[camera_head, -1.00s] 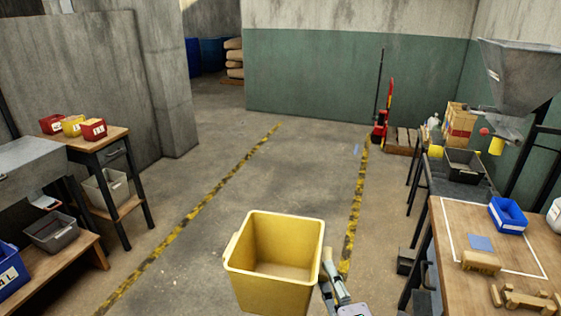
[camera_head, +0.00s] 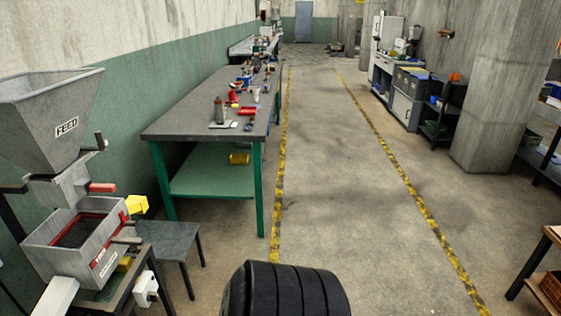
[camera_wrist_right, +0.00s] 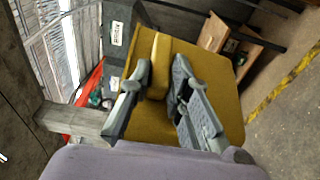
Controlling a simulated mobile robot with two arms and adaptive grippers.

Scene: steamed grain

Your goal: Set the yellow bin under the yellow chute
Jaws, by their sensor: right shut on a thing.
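The yellow bin (camera_wrist_right: 212,85) shows in the right wrist view, tilted in that picture. My right gripper (camera_wrist_right: 160,70) is shut on its wall, one finger on each side of the yellow edge. The inside of the bin is not clear from here. In the head view a yellow chute (camera_head: 137,204) sticks out from the right side of a grey feed machine (camera_head: 75,235) at the left. A low dark grey stand (camera_head: 172,241) is below and to the right of the chute, its top bare. The bin and both grippers are outside the head view.
A long workbench (camera_head: 180,126) with green legs and several small items stands beyond the stand. A floor lane between yellow-black lines (camera_head: 274,205) is clear. Shelves and a concrete pillar (camera_head: 497,110) are at the right. A wooden table (camera_head: 540,262) is at the right edge.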

